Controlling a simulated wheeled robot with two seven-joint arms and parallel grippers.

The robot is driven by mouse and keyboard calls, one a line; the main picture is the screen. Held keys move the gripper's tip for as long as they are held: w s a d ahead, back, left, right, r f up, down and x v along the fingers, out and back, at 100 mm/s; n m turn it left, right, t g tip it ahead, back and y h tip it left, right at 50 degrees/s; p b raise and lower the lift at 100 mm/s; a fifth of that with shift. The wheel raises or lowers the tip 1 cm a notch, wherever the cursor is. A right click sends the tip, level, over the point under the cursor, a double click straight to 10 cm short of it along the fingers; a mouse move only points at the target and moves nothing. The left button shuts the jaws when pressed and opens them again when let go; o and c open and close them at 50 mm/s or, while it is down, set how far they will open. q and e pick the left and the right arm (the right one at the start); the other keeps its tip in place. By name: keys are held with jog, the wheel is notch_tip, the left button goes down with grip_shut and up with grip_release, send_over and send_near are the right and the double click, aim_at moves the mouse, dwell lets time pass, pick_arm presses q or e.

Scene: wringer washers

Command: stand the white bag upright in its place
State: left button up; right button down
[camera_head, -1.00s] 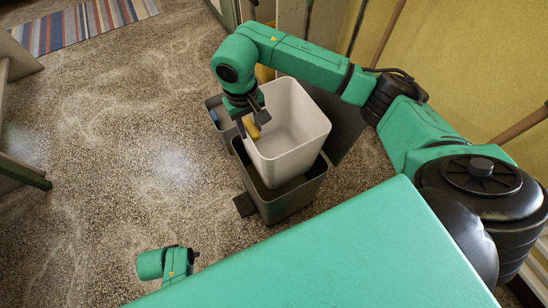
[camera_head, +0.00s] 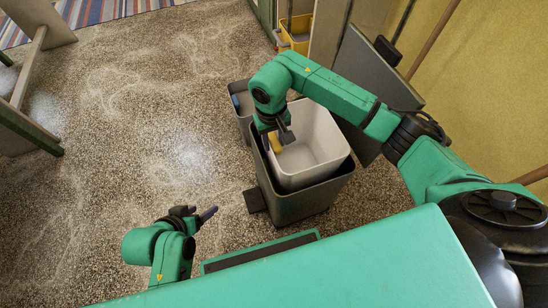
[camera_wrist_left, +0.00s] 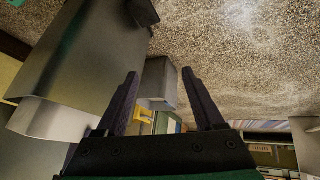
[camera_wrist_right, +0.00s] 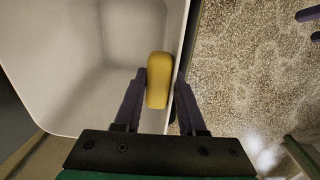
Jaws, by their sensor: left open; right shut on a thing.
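The white bag (camera_head: 318,135) looks like a stiff, open-topped white liner. It stands nearly upright inside a dark grey bin (camera_head: 305,205), its upper part above the bin's rim. A yellow block (camera_wrist_right: 159,80) sits between the fingers against the inner wall. My left gripper (camera_head: 196,214) is open and empty, low over the floor left of the bin. In the left wrist view, the white bag (camera_wrist_left: 55,120) shows past the bin's rim. Its bottom is hidden.
A smaller grey bin (camera_head: 240,108) stands behind and left of the dark bin. A grey panel (camera_head: 362,75) and yellow wall are to the right. A yellow bucket (camera_head: 298,28) is behind.

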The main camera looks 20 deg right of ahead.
notch_tip(320, 180, down, 4)
jog(key=shift+r+b, duration=0.1)
jog(key=shift+b, duration=0.8)
jog(key=shift+f+b, duration=0.3)
jog(key=shift+f, duration=0.1)
notch_tip(320, 180, down, 3)
jog(key=shift+f+b, duration=0.1)
jog(key=shift+b, duration=0.95)
jog(key=c, duration=0.8)
grip_release()
pick_arm(q)
jog(key=w+d+f+n+t+h, duration=0.1)
jog(key=d+f+t+h, duration=0.2)
jog(key=d+f+t, duration=0.1)
jog(key=d+t, duration=0.1)
jog(key=d, duration=0.1)
jog(key=shift+d+f, duration=0.3)
jog(key=shift+d, duration=0.1)
pick_arm(e)
jog(key=shift+o, duration=0.2)
